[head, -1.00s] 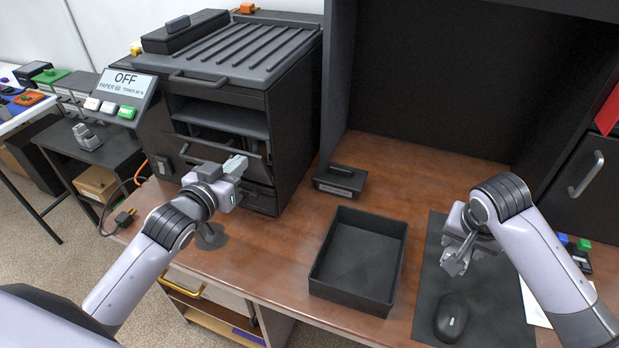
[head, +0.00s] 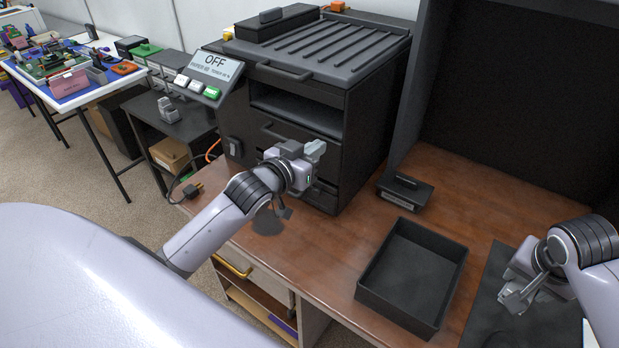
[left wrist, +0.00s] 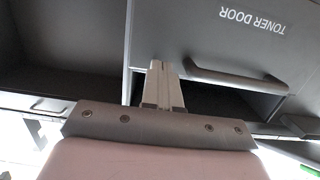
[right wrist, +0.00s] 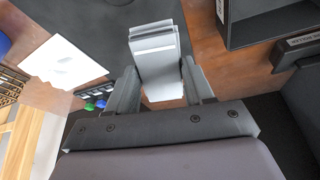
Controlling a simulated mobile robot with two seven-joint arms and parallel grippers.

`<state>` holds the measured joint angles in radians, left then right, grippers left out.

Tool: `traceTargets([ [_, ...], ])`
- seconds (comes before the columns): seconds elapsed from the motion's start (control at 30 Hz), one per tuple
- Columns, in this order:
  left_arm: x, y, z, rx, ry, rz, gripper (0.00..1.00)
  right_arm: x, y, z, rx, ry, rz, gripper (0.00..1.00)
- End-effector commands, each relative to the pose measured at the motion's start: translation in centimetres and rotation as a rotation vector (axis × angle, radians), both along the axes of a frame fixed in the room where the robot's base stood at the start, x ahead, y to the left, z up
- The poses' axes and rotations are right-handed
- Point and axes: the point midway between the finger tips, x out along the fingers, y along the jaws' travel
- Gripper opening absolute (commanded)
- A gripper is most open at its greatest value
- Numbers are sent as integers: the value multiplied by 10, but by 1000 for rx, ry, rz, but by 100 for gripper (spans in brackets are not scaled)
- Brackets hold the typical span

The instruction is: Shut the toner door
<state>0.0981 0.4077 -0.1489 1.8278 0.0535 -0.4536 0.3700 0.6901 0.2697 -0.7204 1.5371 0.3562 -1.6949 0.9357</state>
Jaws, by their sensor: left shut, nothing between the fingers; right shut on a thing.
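The toner door (head: 318,148) is a dark panel with a bar handle on the front of the black printer (head: 340,90). In the left wrist view the door (left wrist: 215,35) shows its label upside down, its handle (left wrist: 235,78), and a dark gap along its edge. I cannot tell whether it is fully flush. My left gripper (head: 316,150) is shut and empty at the door's front. Its fingers (left wrist: 160,85) overlap the door edge beside the handle; contact is unclear. My right gripper (head: 513,298) is shut on a pale grey block (right wrist: 155,55) above the dark mat.
A black open tray (head: 368,290) and a small black box (head: 405,190) stand on the wooden desk (head: 330,245). The printer's control panel (head: 212,75) reads OFF. A side table (head: 175,120) and a white table with parts (head: 85,95) are at the left.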

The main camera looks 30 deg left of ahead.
Motion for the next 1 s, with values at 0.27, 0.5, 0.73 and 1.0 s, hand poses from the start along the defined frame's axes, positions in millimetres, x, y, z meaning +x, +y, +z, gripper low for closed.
traceTargets([
  [0.27,6,-1,0,-1,-1,0,0,0,0,-1,0,0,0,8],
  [0.5,2,0,-1,-1,1,0,0,0,0,-1,0,0,0,8],
  [0.73,-25,2,-1,0,2,-1,0,0,0,0,0,0,0,8],
  [1.0,-57,5,-1,-1,2,0,0,0,0,0,0,0,0,8],
])
